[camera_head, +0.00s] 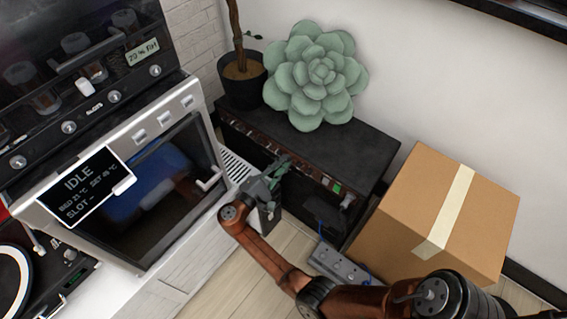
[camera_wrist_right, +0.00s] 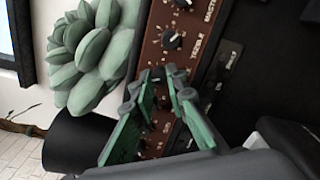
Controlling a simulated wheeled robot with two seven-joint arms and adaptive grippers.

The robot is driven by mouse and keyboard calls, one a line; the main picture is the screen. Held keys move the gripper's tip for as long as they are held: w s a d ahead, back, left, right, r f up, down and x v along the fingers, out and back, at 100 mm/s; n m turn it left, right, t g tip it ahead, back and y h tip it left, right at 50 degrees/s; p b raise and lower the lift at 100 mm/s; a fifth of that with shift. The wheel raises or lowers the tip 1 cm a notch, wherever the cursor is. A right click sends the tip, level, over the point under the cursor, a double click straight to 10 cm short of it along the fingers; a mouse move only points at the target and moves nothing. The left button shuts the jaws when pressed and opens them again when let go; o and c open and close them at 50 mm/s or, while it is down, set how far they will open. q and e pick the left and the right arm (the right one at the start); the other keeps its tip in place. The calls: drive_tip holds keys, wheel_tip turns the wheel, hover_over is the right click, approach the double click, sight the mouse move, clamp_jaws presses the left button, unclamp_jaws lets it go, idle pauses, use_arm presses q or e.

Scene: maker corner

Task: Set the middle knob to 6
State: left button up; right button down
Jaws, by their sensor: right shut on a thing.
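The black amplifier (camera_head: 352,151) stands against the wall, with a brown knob panel (camera_head: 246,128) along its front edge. In the right wrist view, the panel (camera_wrist_right: 198,50) carries a row of black knobs with white marks. One knob (camera_wrist_right: 172,40) beside the TREBLE label is uncovered. My right gripper (camera_head: 281,166) is at the panel in the head view. In the right wrist view, its green-padded fingers (camera_wrist_right: 160,76) close around a knob further along the row. The fingertips mostly hide that knob, so I cannot read its setting. My left gripper is not in view.
A succulent (camera_head: 316,75) and a potted plant (camera_head: 243,80) stand on or behind the amplifier. A machine with an IDLE screen (camera_head: 86,187) is at left. A cardboard box (camera_head: 437,212) and a power strip (camera_head: 340,264) are at right.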

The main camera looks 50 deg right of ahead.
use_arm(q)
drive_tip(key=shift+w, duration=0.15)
use_arm(e)
drive_tip(key=shift+f+m, duration=0.1)
drive_tip(key=shift+m, duration=0.3)
drive_tip(key=m+b, duration=0.3)
drive_tip(key=m, duration=0.5)
drive_tip(key=shift+s, duration=0.1)
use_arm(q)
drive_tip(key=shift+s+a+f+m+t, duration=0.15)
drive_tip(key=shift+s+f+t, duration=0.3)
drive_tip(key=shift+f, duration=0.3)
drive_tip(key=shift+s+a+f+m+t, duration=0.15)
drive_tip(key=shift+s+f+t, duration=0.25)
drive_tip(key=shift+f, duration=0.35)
use_arm(e)
drive_tip(key=shift+m, duration=1.5)
drive_tip(key=c, duration=1.9)
unclamp_jaws()
